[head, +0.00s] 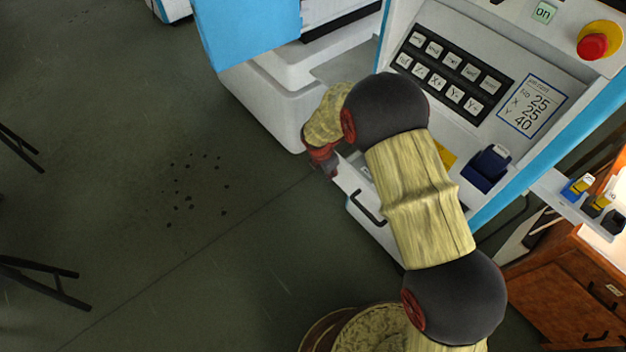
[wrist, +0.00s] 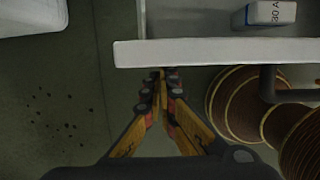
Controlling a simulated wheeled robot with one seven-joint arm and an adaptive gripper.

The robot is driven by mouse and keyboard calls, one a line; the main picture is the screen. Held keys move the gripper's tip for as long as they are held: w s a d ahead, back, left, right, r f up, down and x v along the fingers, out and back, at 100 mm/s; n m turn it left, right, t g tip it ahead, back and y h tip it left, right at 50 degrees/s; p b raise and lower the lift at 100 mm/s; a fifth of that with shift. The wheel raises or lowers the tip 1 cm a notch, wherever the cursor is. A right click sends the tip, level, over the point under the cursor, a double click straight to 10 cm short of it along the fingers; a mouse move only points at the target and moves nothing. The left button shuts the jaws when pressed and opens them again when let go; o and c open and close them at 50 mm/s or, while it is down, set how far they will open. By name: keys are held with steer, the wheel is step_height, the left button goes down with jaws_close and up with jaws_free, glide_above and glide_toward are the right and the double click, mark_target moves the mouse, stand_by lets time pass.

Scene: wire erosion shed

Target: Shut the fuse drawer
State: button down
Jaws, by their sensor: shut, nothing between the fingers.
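The fuse drawer is part of the white machine and stands open. Its pale front (wrist: 220,51) crosses the top of the wrist view, with the tray behind it and a fuse block marked 30 A (wrist: 270,12) inside. Its dark bar handle (wrist: 285,90) is to the right; in the head view the handle (head: 366,209) also shows. My gripper (wrist: 162,72) is shut and empty, its fingertips at the drawer front, left of the handle. Whether they touch it I cannot tell. In the head view my gripper (head: 331,170) is at the drawer's left end, and my arm hides much of the drawer.
The machine's keypad (head: 450,73) and red stop button (head: 593,46) are above the drawer. A dark blue block (head: 489,165) sits on the machine's front. A wooden cabinet (head: 565,290) stands at right. The floor (head: 130,200) at left is open, with dark specks.

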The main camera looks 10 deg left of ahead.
steer(key=w+d+p, duration=0.1)
steer(key=w+d, duration=0.2)
steer(key=w+d+p, duration=0.2)
steer(key=w+d, duration=0.1)
steer(key=w, duration=0.1)
steer(key=w+d+p, duration=0.1)
steer(key=w+d, duration=0.2)
steer(key=w, duration=0.1)
steer(key=shift+d, duration=0.15)
steer(key=shift+s, duration=0.1)
